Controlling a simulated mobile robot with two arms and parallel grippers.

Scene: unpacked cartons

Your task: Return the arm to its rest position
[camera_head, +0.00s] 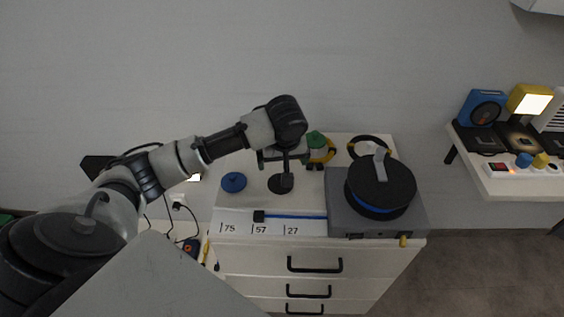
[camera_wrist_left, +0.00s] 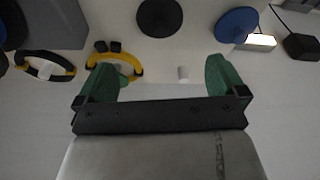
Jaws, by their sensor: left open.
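My left arm comes in from the left of the head view, bent, and reaches over the white drawer cabinet (camera_head: 270,222). Its left gripper (camera_head: 285,158) points down above the back of the cabinet top, near a black disc (camera_head: 280,183). In the left wrist view the green fingers of the left gripper (camera_wrist_left: 162,80) stand wide apart with nothing held between them. The black disc (camera_wrist_left: 160,17) lies ahead, clear of the fingers. My right gripper is not in view.
Near the gripper lie a blue disc (camera_head: 233,182) and a yellow-black band (camera_head: 322,157). A black round item (camera_head: 381,188) rests on a grey box (camera_head: 415,218) at right. A white shelf (camera_head: 500,183) with several devices stands farther right. Plain wall is behind.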

